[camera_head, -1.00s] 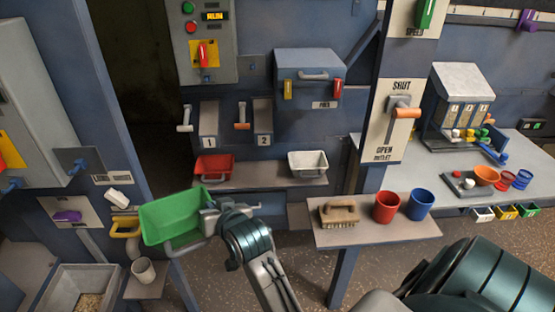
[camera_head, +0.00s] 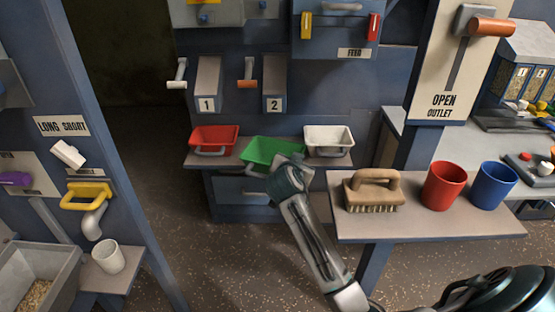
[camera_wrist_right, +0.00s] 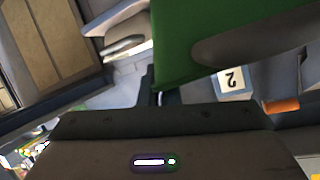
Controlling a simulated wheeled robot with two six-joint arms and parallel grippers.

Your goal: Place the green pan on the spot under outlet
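The green pan (camera_head: 270,150) is between the red pan (camera_head: 213,139) and the white pan (camera_head: 328,140) at the back shelf. I cannot tell whether it touches the shelf. My right wrist covers its near side in the head view. In the right wrist view the green pan (camera_wrist_right: 225,40) fills the upper right, and my right gripper (camera_wrist_right: 155,97) is at its edge, apparently shut on its handle; the contact is partly hidden. A lever marked OPEN OUTLET (camera_head: 490,27) is on the right post. A marked spot under the outlet cannot be made out. My left gripper is out of view.
The near shelf (camera_head: 425,228) holds a brush (camera_head: 374,192), a red cup (camera_head: 444,186) and a blue cup (camera_head: 493,186). At left are a yellow-handled spout (camera_head: 90,200), a white cup (camera_head: 109,256) and a grain bin (camera_head: 38,280). Levers 1 and 2 hang above the back shelf.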

